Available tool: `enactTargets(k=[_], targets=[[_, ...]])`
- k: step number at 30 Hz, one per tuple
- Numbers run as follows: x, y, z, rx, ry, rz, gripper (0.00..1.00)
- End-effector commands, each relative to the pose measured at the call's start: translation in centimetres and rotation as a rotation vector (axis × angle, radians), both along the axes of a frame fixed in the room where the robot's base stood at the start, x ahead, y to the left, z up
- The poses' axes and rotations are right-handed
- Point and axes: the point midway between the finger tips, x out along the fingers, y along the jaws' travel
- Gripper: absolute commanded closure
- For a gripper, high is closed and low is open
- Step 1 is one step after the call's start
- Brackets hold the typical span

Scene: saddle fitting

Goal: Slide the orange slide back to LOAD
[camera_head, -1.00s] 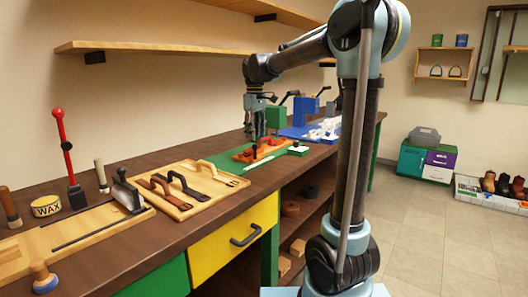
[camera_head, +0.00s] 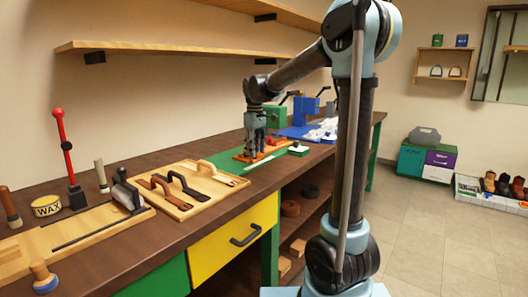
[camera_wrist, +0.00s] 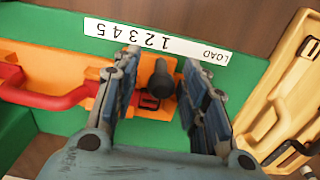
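The orange slide (camera_wrist: 92,75) lies on a green bed (camera_wrist: 55,22) in the wrist view, with a red handle (camera_wrist: 45,98) at its left part and a dark upright knob (camera_wrist: 160,78) near its right end. A white strip (camera_wrist: 185,45) above it carries several numerals and the word LOAD at its right end. My gripper (camera_wrist: 160,95) is open, one finger on each side of the knob; I cannot tell whether either touches it. In the head view my gripper (camera_head: 255,150) is down over the orange slide (camera_head: 240,158), partly hiding it.
A wooden tray (camera_wrist: 256,120) with handles lies right of the slide in the wrist view. In the head view, a blue device (camera_head: 305,108) and a green one (camera_head: 276,116) stand behind my gripper. A small green-and-white block (camera_head: 298,150) sits at the bench front.

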Motion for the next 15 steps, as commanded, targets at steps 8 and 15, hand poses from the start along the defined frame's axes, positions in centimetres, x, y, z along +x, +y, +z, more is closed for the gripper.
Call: enactTargets(k=[8, 15], targets=[[0.00, 0.00, 0.02, 0.000, 0.000, 0.000, 0.85], [0.00, 0.01, 0.04, 0.000, 0.000, 0.000, 0.94]])
